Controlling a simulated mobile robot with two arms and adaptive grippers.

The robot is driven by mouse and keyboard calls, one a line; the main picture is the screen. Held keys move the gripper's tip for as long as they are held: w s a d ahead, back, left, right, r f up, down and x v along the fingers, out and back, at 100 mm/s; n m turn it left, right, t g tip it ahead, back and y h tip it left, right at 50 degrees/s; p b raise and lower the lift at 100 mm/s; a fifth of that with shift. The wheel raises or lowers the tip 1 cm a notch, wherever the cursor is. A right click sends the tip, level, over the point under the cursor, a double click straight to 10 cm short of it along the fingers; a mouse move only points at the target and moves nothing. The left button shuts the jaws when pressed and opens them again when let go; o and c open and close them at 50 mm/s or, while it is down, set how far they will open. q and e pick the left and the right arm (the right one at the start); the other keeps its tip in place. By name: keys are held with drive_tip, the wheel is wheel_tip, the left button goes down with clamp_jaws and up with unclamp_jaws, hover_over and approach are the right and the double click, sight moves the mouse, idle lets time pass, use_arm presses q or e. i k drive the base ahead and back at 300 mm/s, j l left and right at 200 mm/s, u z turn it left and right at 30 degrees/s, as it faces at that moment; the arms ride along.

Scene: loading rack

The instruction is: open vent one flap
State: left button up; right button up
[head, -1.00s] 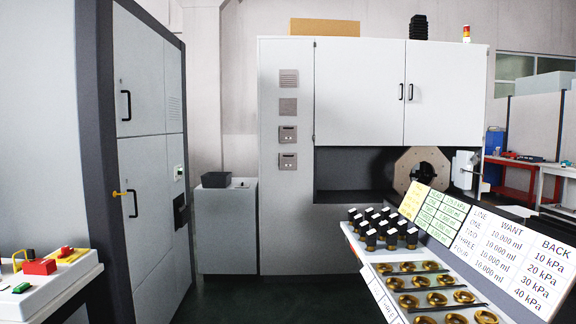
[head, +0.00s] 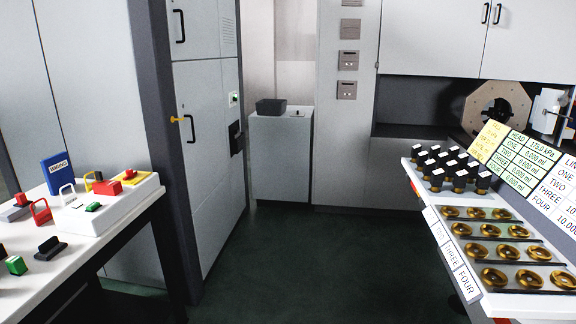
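No flap labelled as vent one can be made out. The loading rack (head: 446,207) stands at the right, with several black-capped pieces (head: 459,172) at its far end and rows of brass rings (head: 501,231) nearer. Labels on its left edge (head: 454,257) include THREE and FOUR. Sloped boards (head: 513,159) behind list HEAD and ONE to FOUR with readings, beside a yellow note (head: 490,140). Neither of my grippers is in view.
A white table (head: 58,258) at the left holds a blue WIRING book (head: 59,172), red and green blocks and a white control box (head: 108,206). Grey cabinets (head: 210,130) stand behind it. A low grey cabinet (head: 281,160) stands at the back. The dark floor (head: 320,265) between is clear.

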sight(347, 90)
drive_tip(key=i, duration=4.75)
